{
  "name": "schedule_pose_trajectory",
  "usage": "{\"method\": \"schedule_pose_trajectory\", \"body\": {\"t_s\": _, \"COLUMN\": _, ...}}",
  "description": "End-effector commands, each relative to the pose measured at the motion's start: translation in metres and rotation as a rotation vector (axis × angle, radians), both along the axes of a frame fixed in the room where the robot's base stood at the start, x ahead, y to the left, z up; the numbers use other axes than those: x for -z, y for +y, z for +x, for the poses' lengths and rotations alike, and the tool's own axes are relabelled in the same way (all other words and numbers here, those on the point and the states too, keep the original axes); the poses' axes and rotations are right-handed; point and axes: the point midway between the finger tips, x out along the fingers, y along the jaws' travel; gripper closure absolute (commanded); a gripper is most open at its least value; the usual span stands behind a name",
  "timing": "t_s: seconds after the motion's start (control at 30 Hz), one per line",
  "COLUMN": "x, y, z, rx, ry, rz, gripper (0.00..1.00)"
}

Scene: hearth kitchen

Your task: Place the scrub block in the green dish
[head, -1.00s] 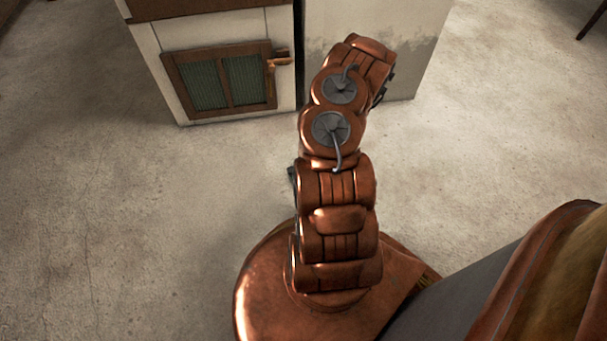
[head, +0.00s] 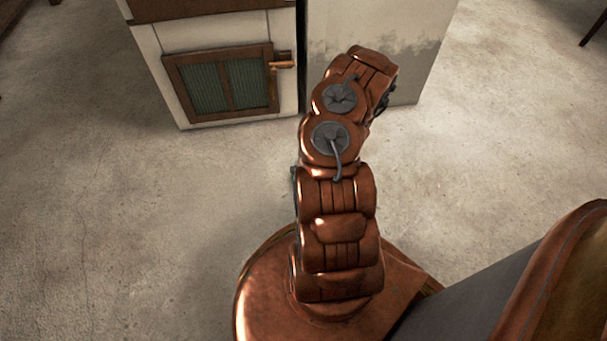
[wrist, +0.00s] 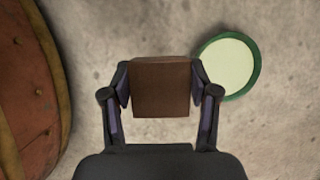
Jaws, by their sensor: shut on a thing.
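In the wrist view my gripper (wrist: 160,90) is shut on a brown block, the scrub block (wrist: 161,88), with a finger against its left and right sides. The green dish (wrist: 255,87) lies on the pale floor to the upper right of the block, round with a green rim and a pale inside. The gripper and block cover a small part of its left edge or come close to it in the picture. The block's height above the floor cannot be told. In the head view my arm shows, but the gripper, block and dish are hidden or out of view.
A cream cabinet with a latticed door (head: 222,84) and a brass latch stands ahead in the head view, beside a pale block with a stained side (head: 420,60). A rounded rust-red surface (wrist: 25,90) fills the wrist view's left edge. Bare floor (head: 90,200) lies left.

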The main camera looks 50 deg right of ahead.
Motion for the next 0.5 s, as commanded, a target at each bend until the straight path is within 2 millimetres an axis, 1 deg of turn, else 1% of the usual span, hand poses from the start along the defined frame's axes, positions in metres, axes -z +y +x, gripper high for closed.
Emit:
{"method": "schedule_pose_trajectory", "body": {"t_s": 0.03, "x": 0.002, "y": -0.006, "z": 0.004, "rx": -0.002, "ry": 0.001, "rz": -0.006, "gripper": 0.73}}
{"method": "schedule_pose_trajectory", "body": {"t_s": 0.5, "x": 0.007, "y": -0.039, "z": 0.048, "rx": -0.001, "ry": -0.001, "rz": -0.002, "gripper": 0.73}}
